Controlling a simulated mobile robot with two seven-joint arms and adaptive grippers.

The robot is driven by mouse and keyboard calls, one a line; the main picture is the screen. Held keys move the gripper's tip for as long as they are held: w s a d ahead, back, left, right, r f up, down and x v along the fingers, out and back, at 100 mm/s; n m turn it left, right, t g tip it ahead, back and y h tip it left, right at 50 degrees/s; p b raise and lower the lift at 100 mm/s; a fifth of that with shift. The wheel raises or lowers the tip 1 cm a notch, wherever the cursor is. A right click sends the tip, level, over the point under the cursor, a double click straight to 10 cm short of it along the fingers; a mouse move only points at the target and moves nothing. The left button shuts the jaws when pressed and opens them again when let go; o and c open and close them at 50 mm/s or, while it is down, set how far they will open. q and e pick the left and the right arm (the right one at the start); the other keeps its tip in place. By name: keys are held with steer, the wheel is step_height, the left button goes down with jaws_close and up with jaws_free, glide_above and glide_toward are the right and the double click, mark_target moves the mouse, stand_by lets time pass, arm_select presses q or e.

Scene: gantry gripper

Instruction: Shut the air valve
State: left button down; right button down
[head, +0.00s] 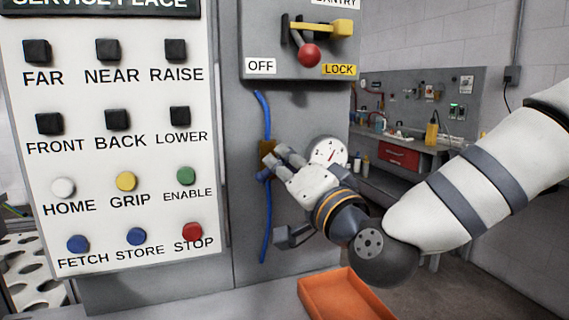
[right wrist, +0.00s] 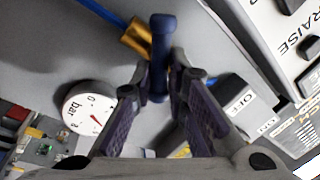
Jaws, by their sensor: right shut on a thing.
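The air valve has a brass body (right wrist: 137,40) in line with a blue hose (head: 263,105) on the grey cabinet, and a blue lever handle (right wrist: 161,50). In the right wrist view the handle lies at a slant across the hose line; its exact angle is hard to tell. My right gripper (head: 271,161) is at the valve, its fingers (right wrist: 160,75) on either side of the handle and shut on it. In the head view the fingers hide part of the valve. The round pressure gauge (head: 327,152) with a red needle is beside it. My left gripper is out of view.
A button panel (head: 110,150) stands left of the valve. Above is a red-knobbed lever (head: 309,55) with OFF and LOCK labels. An orange tray (head: 345,297) sits below right. A workbench (head: 405,150) stands behind.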

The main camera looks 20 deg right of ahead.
steer(key=shift+f+m+t+h, duration=0.2)
steer(key=shift+m+h, duration=0.35)
steer(key=shift+m, duration=1.65)
steer(key=shift+f+m+t+h, duration=0.15)
steer(key=shift+m+h, duration=0.4)
steer(key=shift+m, duration=1.95)
steer(key=c, duration=1.6)
jaws_free()
steer(key=shift+w, duration=0.1)
